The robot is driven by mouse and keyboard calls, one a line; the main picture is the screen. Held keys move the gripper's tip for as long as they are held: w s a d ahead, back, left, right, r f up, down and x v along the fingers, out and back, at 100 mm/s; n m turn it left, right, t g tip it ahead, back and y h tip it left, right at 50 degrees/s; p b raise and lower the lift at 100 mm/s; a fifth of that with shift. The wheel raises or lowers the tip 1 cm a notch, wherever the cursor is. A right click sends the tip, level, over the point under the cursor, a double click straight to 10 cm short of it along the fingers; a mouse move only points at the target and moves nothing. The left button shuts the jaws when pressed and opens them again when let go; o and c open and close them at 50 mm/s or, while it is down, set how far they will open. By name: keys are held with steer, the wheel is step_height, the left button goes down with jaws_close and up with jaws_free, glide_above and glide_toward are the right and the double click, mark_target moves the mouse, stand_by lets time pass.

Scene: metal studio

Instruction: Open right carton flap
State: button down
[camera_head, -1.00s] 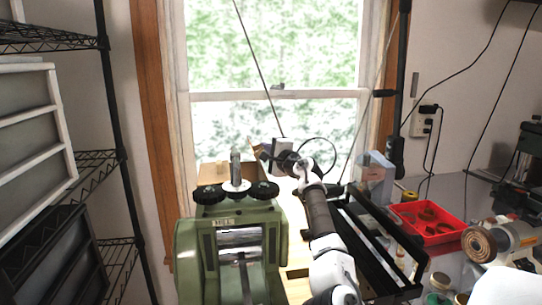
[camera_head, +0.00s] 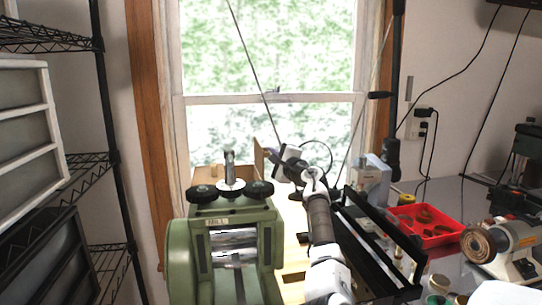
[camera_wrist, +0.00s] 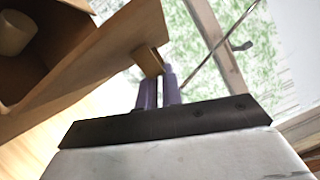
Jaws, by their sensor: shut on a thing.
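The brown carton (camera_head: 205,174) stands behind the green machine, on the bench by the window. In the wrist view its open inside (camera_wrist: 50,55) is at the upper left, with a pale round object (camera_wrist: 14,33) in it. The right carton flap (camera_head: 259,158) stands raised at the carton's right side; it also shows in the wrist view as a long brown panel (camera_wrist: 105,65). My gripper (camera_head: 270,155) is at this flap. In the wrist view its purple fingers (camera_wrist: 159,84) are shut on a small brown tab at the flap's edge. The carton's lower front is hidden.
The green rolling machine (camera_head: 222,240) stands in front of the carton. A black rack (camera_head: 375,240) lies right of my arm. A red tray (camera_head: 428,225) is on the right bench. Wire shelving (camera_head: 100,160) is at the left.

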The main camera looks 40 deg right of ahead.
steer(key=shift+f, duration=0.4)
steer(key=c, duration=1.6)
jaws_free()
steer(key=shift+a+r, duration=0.1)
steer(key=shift+r, duration=0.05)
steer(key=shift+o, duration=0.2)
steer(key=shift+r, duration=0.1)
